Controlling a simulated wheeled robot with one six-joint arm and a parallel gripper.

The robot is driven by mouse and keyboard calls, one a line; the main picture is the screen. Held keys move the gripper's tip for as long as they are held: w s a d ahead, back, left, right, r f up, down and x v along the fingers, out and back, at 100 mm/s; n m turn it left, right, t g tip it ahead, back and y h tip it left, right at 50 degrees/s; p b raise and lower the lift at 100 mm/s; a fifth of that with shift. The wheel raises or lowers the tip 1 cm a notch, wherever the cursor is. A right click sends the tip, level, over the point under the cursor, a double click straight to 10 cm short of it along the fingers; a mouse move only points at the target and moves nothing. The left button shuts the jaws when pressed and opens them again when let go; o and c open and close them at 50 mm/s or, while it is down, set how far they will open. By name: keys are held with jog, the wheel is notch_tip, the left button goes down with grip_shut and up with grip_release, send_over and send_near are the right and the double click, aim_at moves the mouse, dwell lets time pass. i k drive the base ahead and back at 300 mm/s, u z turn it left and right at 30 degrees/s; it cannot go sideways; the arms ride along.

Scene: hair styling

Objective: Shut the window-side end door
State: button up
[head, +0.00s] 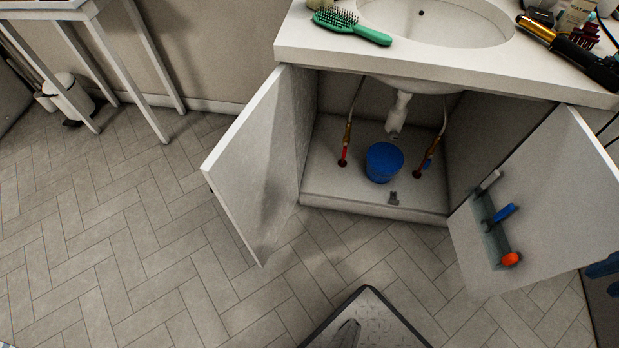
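The sink cabinet has two white doors, and both stand open. The left door (262,165) swings out toward the lower left. The right door (545,215) swings out to the right and shows its inner face, with a small holder of tools on it. No window is in view, so I cannot tell which door is the window-side end one. My gripper is not in view, and nothing is seen touching either door.
Inside the cabinet are a blue bucket (384,162), a drain pipe (398,115) and supply hoses. A green hairbrush (352,26) and a curling iron (565,50) lie on the white counter (310,40). A white bin (70,95) stands far left.

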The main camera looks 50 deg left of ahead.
aim_at(251, 172)
jog(key=z, duration=1.55)
jog(key=k, duration=1.9)
jog(key=u, duration=2.3)
jog(key=k, duration=0.5)
jog(key=u, duration=0.6)
jog(key=i, duration=0.55)
jog(key=z, duration=0.65)
